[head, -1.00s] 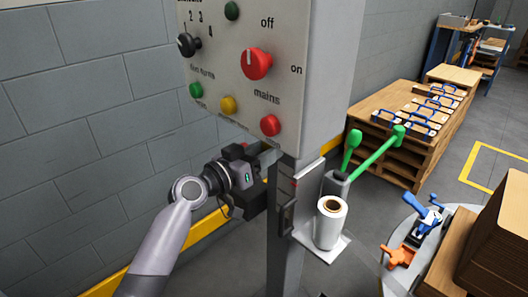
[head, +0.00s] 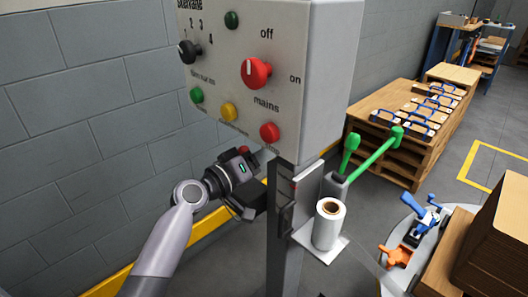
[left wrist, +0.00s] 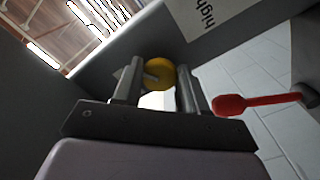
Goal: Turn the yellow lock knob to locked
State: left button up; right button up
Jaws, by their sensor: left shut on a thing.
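The yellow lock knob (left wrist: 159,73) shows in the left wrist view, between the fingertips of my left gripper (left wrist: 160,88). The gripper is shut on it. In the head view my left gripper (head: 262,165) is just below the control box, beside its post, and its fingertips are partly hidden there. The lock knob is hidden in the head view. My right gripper is in neither view.
The grey control box (head: 322,80) carries a red mains knob (head: 256,72), a black selector (head: 189,52) and several coloured buttons. A red-knobbed lever (left wrist: 250,102) is right of the left gripper. A white roll (head: 328,226) stands on a small shelf right of the post.

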pick_arm(q)
jog(key=n+p, duration=0.4)
jog(key=n, duration=0.7)
jog(key=shift+s, duration=0.1)
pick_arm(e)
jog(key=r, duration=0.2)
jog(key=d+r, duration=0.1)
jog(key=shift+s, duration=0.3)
pick_arm(q)
jog(key=shift+p, duration=0.3)
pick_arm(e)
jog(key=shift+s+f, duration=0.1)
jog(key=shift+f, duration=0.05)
pick_arm(q)
jog(key=o, duration=1.1)
jog(key=shift+c, duration=0.2)
jog(key=shift+r, duration=0.1)
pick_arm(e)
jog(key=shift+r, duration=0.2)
